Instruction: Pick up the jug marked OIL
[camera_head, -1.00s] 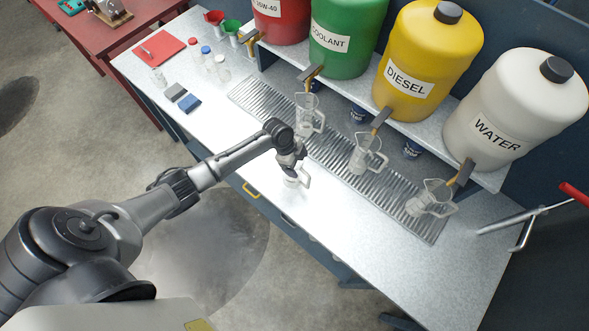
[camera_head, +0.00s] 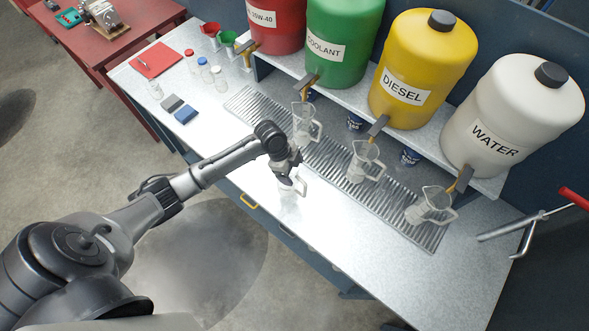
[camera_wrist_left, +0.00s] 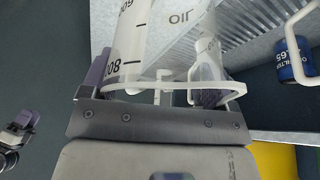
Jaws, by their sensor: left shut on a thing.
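The clear jug marked OIL (camera_head: 287,190) is near the front of the bench, below my left gripper (camera_head: 287,170). In the left wrist view the jug (camera_wrist_left: 138,40) fills the top middle, with the OIL lettering and volume marks upside down. My left gripper (camera_wrist_left: 155,88) is shut on the OIL jug, with purple pads at its sides. Whether the jug's base touches the bench cannot be told. A small gripper with purple pads, apparently my right gripper (camera_wrist_left: 20,126), shows at the left edge of the wrist view; its opening is unclear.
Other clear jugs (camera_head: 304,122), (camera_head: 362,161), (camera_head: 431,205) stand on the ribbed drain grate (camera_head: 335,165) under taps of the coolant (camera_head: 338,40), diesel (camera_head: 425,70) and water drums (camera_head: 510,115). Blue cans stand behind. The bench front right is clear.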

